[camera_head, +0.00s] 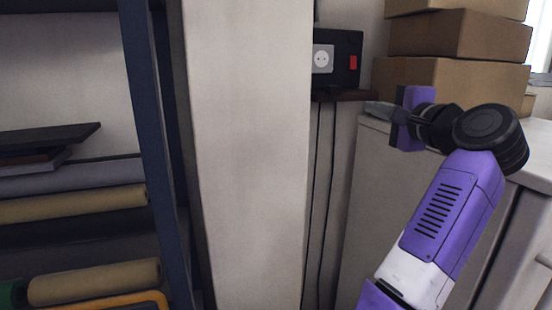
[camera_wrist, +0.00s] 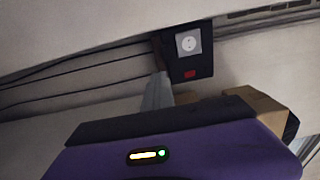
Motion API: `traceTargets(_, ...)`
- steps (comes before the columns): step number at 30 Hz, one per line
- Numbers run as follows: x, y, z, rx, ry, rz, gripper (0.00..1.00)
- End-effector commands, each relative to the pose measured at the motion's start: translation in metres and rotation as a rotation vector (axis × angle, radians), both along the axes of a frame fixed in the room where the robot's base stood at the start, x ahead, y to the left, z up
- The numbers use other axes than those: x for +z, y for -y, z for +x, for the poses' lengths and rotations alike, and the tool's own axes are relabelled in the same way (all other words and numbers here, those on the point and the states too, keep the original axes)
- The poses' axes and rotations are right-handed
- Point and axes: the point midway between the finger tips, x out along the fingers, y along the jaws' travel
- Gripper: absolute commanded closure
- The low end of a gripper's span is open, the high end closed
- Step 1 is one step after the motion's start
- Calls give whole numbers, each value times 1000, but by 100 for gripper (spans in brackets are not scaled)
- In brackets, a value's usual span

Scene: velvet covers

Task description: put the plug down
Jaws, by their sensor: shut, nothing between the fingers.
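No plug can be made out for certain. A small dark lump (camera_head: 334,89) sits on the narrow dark ledge (camera_head: 352,96) under the socket box and may be the plug. The black socket box (camera_head: 347,48) has a white round socket and a red switch; it also shows in the wrist view (camera_wrist: 188,58). My gripper (camera_head: 370,107) is shut and empty, just right of the ledge and below the box. In the wrist view its grey fingers (camera_wrist: 158,90) point toward the box and hide part of the ledge.
Two dark cables (camera_head: 317,190) hang down the wall below the ledge. A wide pale column (camera_head: 250,150) stands left of them. Stacked cardboard boxes (camera_head: 455,35) rest on a grey cabinet (camera_head: 365,200) at the right. A shelf with fabric rolls (camera_head: 75,204) is at far left.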

Motion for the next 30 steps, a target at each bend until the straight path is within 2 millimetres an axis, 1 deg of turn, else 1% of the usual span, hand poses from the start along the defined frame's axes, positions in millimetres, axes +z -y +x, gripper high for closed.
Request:
traceTargets(1,-17,0,-7,-7,-5,-4,100)
traceTargets(3,-40,-1,-18,-16,-7,-4,100)
traceTargets(12,-128,-3,-63,-54,-8,-5,100)
traceTargets(21,-204,-5,-103,-87,-7,-7,100)
traceTargets(30,-272,-5,-137,-117,-7,-8,100)
